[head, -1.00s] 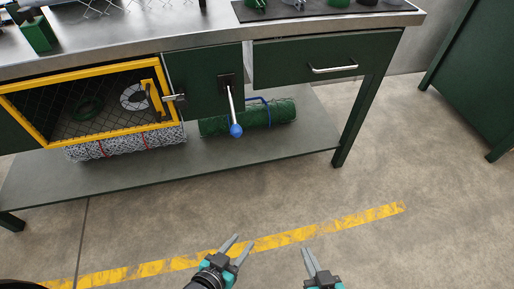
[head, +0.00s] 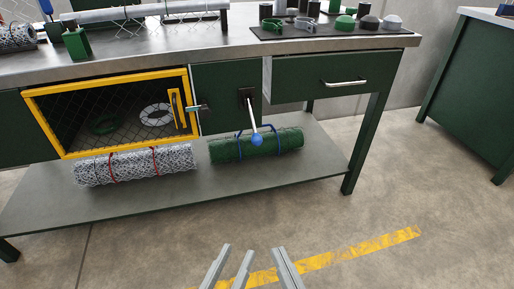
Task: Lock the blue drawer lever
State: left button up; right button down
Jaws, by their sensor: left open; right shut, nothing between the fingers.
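The lever (head: 253,115) is a pale rod with a blue ball knob (head: 257,140). It hangs down, slightly to the right, from a dark pivot plate (head: 246,95) on the green front panel. The green drawer (head: 310,80) with a silver handle (head: 345,83) is right of the lever. A pale strip shows at the drawer's left edge, so it seems to stand slightly out. My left gripper (head: 238,250) is open and empty, low in the view. My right gripper (head: 278,250) is shut and empty beside it. Both are well apart from the lever.
A yellow-framed mesh door (head: 110,84) is left of the lever, with a latch (head: 197,108). Rolls of grey mesh (head: 135,166) and green mesh (head: 240,149) lie on the lower shelf (head: 200,188). A green cabinet (head: 475,90) stands at right. The floor in front is clear.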

aim_at(256, 139)
jog(key=i+l, duration=0.2)
jog(key=l, duration=0.15)
jog(key=i+l, duration=0.15)
jog(key=l, duration=0.2)
jog(key=i+l, duration=0.4)
jog(key=l, duration=0.25)
